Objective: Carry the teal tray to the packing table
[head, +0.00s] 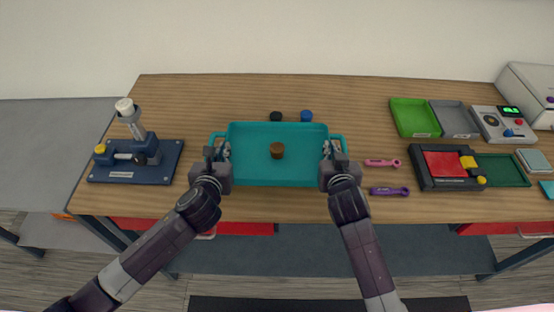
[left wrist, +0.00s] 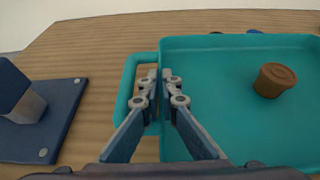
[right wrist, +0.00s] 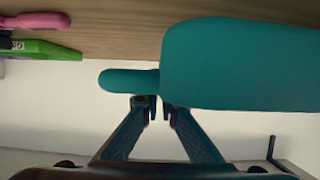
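The teal tray (head: 245,177) is level at the front middle of the wooden table, with a loop handle at each end. A brown round piece (head: 277,150) sits inside it and also shows in the left wrist view (left wrist: 274,80). My left gripper (head: 222,152) is at the tray's left end, fingers closed on either side of the end wall beside the handle (left wrist: 128,92). My right gripper (head: 332,150) is at the right end, its fingertips close together at the rim beside the handle (right wrist: 128,80). I cannot tell whether the tray touches the table.
A blue stand (head: 130,160) is left of the tray. Black (head: 275,116) and blue (head: 306,116) round pieces lie just behind it. Pink (head: 382,163) and purple (head: 389,191) tools, a green tray (head: 414,118) and a black fixture (head: 424,172) are right. A grey table (head: 50,150) stands left.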

